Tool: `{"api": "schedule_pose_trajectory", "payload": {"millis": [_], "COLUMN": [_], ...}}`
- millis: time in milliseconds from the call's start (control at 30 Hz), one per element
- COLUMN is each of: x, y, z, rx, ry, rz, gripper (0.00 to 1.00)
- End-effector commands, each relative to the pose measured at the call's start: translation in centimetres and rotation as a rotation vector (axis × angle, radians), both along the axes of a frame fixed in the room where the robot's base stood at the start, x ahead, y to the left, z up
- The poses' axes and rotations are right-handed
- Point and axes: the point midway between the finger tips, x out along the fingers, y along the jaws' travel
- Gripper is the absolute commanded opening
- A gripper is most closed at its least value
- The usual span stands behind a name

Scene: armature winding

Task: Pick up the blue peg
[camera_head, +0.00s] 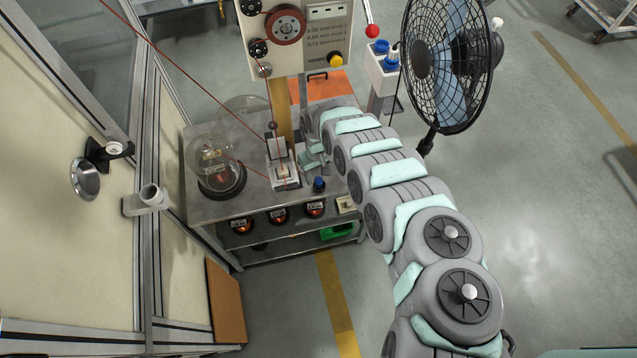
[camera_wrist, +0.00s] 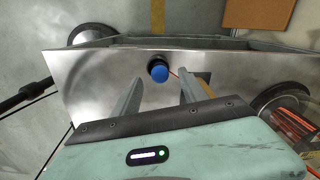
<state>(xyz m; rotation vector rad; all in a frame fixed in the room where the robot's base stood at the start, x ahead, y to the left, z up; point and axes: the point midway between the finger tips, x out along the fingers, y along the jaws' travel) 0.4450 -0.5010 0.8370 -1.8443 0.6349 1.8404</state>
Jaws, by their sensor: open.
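The blue peg (camera_wrist: 159,73) stands on the metal table (camera_wrist: 95,72) near its edge, its round blue top showing in the wrist view. In the head view the peg (camera_head: 319,184) is small, with a blue top and dark lower part, near the table's front edge. My gripper (camera_wrist: 158,92) is open, its two fingers apart. In the wrist view the peg shows between and just beyond the fingertips, and no contact is visible. In the head view my gripper (camera_head: 313,160) is partly hidden by my arm, above the table and behind the peg.
A white winding fixture (camera_head: 284,176) with a thin red wire stands left of the peg. A glass dome (camera_head: 215,160) on a dark base is further left. Copper spools (camera_head: 279,214) sit on the shelf below. A fan (camera_head: 447,60) stands at the back right.

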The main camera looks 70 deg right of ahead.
Motion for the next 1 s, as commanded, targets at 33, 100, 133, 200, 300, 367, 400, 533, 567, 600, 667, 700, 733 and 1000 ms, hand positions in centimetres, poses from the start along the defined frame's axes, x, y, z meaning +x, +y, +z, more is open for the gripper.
{"api": "schedule_pose_trajectory", "payload": {"millis": [33,100,133,200,300,367,400,533,567,600,667,700,733,1000], "x": [0.0,0.1,0.1,0.1,-0.1,-0.1,-0.1,-0.1,-0.1,-0.1,-0.1,-0.1,-0.1,-0.1], "y": [0.2,0.3,0.2,0.2,0.2,0.1,0.1,0.0,0.0,0.1,0.1,0.1,0.1,0.1], "z": [-0.9,-1.7,-1.9,-2.5,-3.0,-3.1,-3.1,-3.1,-3.1,-3.1,-3.1,-3.1,-3.1,-3.1], "rx": [0.004,0.005,0.003,0.004,0.004,0.002,0.0,0.0,0.0,0.001,0.001,0.001,0.001,0.001], "ry": [0.0,0.0,-0.001,0.0,0.002,0.002,0.002,0.002,0.002,0.003,0.003,0.003,0.003,0.003], "rz": [-0.001,0.001,0.002,0.001,-0.001,-0.001,-0.001,0.0,0.0,0.0,0.0,0.0,0.0,0.0], "gripper": [0.51,0.51,0.51,0.51,0.51,0.51,0.51,0.51,0.51,0.51,0.48,0.45,0.43,0.21]}}
